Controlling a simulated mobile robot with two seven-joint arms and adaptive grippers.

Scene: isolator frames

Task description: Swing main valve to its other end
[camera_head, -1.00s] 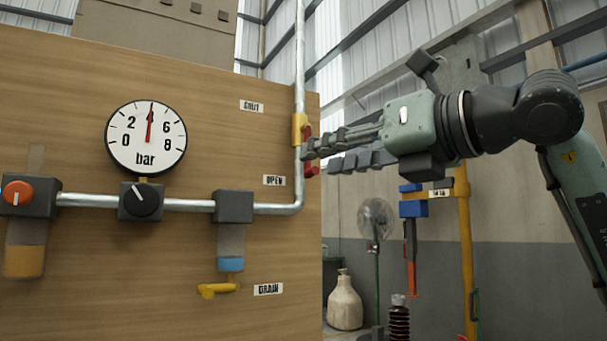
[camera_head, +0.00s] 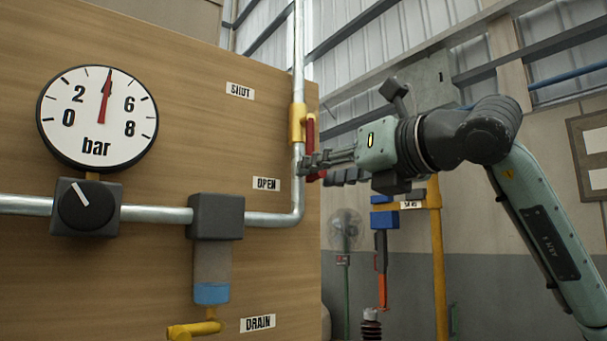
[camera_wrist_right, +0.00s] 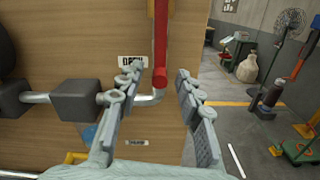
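The main valve has a yellow body (camera_head: 298,122) on the vertical pipe at the panel's right edge. Its red handle (camera_head: 310,132) hangs down along the pipe, towards the OPEN label (camera_head: 266,184); the SHUT label (camera_head: 240,91) is higher up. My right gripper (camera_head: 305,171) is at the handle's lower part, coming from the right. In the right wrist view, my right gripper (camera_wrist_right: 160,78) is open, its fingers apart on either side of the red handle (camera_wrist_right: 160,45), with gaps visible on both sides. My left gripper is not in view.
The wooden panel also carries a bar gauge (camera_head: 97,117) reading about 4, a black knob (camera_head: 86,205), and a yellow drain valve (camera_head: 195,329). A fan (camera_head: 345,230) and a yellow post (camera_head: 438,265) stand behind. Open floor shows right of the panel.

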